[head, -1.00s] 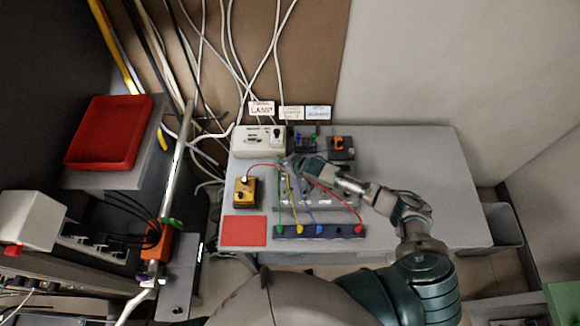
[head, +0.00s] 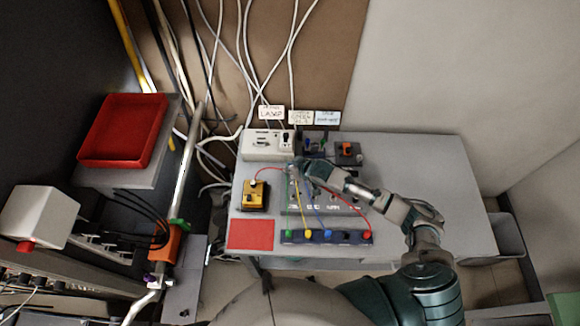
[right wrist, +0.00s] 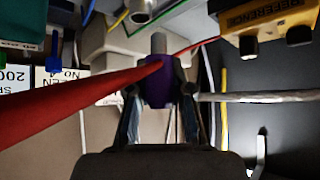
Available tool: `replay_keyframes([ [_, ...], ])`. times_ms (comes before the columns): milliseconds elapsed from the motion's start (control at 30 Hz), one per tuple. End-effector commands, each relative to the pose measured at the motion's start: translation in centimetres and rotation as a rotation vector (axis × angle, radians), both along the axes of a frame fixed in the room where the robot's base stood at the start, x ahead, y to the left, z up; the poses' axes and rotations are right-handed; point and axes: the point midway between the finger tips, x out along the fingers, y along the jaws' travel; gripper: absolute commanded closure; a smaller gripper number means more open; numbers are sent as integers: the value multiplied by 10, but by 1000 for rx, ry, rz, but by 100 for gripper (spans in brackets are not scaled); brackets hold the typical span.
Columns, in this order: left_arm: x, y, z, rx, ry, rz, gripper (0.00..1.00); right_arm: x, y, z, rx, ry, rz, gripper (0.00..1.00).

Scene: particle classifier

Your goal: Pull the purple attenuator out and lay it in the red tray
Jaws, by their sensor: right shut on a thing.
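The purple attenuator (right wrist: 157,88) shows in the right wrist view, between the two fingers of my right gripper (right wrist: 160,100), which is shut on it. Its metal end (right wrist: 158,43) points up in the picture, and a separate metal connector (right wrist: 143,10) shows above it with a gap between. In the head view my right gripper (head: 301,168) is over the back of the grey panel, and the attenuator cannot be made out there. The red tray (head: 160,136) stands empty on a grey stand at the far left. My left gripper is out of view.
A red lead (right wrist: 65,110) crosses close to the gripper in the wrist view. Coloured leads run from the panel to a dark socket strip (head: 325,238). A yellow box (head: 255,196) and a flat red patch (head: 250,234) lie left. A pale pipe (head: 183,175) stands between tray and table.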

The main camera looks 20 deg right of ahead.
Motion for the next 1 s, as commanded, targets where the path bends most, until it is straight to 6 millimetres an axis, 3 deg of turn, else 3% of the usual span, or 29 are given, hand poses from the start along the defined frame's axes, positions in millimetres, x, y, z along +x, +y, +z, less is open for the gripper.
replay_keyframes([
  [233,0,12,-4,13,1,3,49,-67,15,3,3,5,1,100],
  [500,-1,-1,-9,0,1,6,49,-122,32,9,2,3,0,100],
  [667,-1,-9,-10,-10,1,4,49,-135,36,11,-1,3,-2,100],
  [1000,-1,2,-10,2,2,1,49,-138,36,11,0,2,-1,100],
])
